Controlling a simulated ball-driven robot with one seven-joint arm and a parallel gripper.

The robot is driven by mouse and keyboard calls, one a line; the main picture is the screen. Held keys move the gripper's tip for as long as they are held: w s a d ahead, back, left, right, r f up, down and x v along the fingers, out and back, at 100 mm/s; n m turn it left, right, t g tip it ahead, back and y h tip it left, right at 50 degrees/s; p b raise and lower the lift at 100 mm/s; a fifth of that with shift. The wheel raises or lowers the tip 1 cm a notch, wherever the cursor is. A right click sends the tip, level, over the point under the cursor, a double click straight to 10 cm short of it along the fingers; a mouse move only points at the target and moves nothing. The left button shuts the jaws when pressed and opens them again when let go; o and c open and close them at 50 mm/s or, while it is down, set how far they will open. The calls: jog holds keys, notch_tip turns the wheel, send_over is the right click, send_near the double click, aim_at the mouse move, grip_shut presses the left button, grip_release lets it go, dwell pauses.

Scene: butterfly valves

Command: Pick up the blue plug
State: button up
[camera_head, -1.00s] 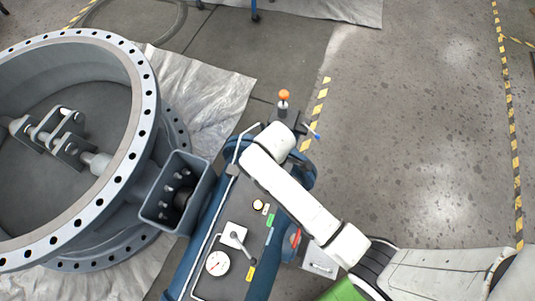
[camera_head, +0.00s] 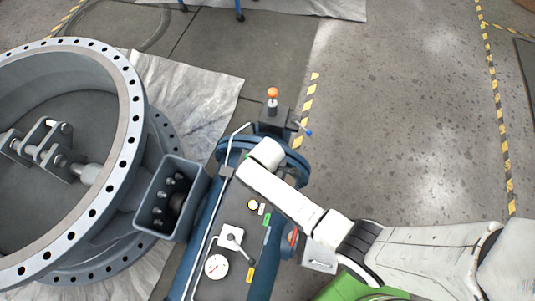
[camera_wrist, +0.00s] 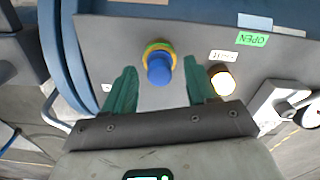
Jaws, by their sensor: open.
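The blue plug (camera_wrist: 159,70) shows in the wrist view, a round blue knob set in a yellow ring on a grey panel (camera_wrist: 107,40). My gripper (camera_wrist: 160,72) is open, with its green fingers on the left and right of the plug. Gaps show between the plug and both fingers. Whether the fingertips are level with the plug in depth, I cannot tell. In the head view, my white arm reaches over the far end of the grey panel (camera_head: 235,208), and the plug and fingers are hidden there.
A white, yellow-rimmed button (camera_wrist: 222,82) sits just right of the right finger, with a green OPEN label (camera_wrist: 252,39) beyond. In the head view, the panel carries a lever plate (camera_head: 230,233) and gauge (camera_head: 216,267). A large flanged valve (camera_head: 128,90) stands left.

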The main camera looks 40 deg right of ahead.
jog(key=shift+f, duration=0.25)
jog(key=shift+c, duration=0.2)
grip_shut()
